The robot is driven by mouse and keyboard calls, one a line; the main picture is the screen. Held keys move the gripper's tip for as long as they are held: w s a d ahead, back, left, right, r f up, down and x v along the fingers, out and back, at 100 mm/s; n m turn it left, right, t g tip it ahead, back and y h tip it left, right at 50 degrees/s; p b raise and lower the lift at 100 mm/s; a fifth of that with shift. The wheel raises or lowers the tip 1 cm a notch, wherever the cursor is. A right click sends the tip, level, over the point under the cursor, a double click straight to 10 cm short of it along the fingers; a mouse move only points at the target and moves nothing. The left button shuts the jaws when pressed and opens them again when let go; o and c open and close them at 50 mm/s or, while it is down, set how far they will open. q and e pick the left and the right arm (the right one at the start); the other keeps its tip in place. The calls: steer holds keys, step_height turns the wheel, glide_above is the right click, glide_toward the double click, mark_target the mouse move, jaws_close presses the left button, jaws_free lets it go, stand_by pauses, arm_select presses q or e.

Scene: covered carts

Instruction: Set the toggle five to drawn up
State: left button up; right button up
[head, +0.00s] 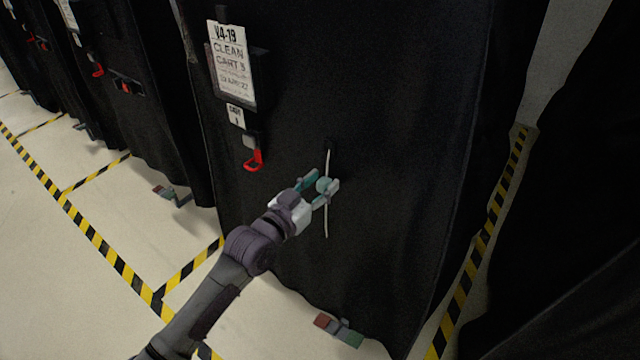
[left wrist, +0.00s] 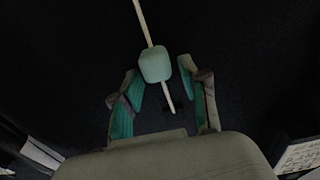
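The toggle (head: 323,185) is a pale teal cord lock on a thin whitish cord (head: 326,222) that hangs down the front of the black cover of the cart (head: 400,150) signed "CLEAN CART 5". It sits partway along the cord, with a short stretch above it and a longer one below. My left gripper (head: 325,180) is at the toggle. In the left wrist view the toggle (left wrist: 155,64) lies between the teal fingertips of my left gripper (left wrist: 159,69), with gaps showing, so the fingers are open. My right gripper is in neither view.
The sign (head: 231,65) and a red hook (head: 254,160) hang left of the cord. A red and green pedal (head: 338,329) is at the cart's foot. More covered carts stand at left and right. Striped yellow-black tape (head: 110,259) marks the pale floor.

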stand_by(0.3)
arm_select(q)
steer(key=shift+s+a+f, duration=0.1)
steer(key=shift+s+a, duration=0.1)
steer(key=shift+s, duration=0.1)
steer(key=v, duration=1.1)
steer(key=shift+s+a, duration=0.1)
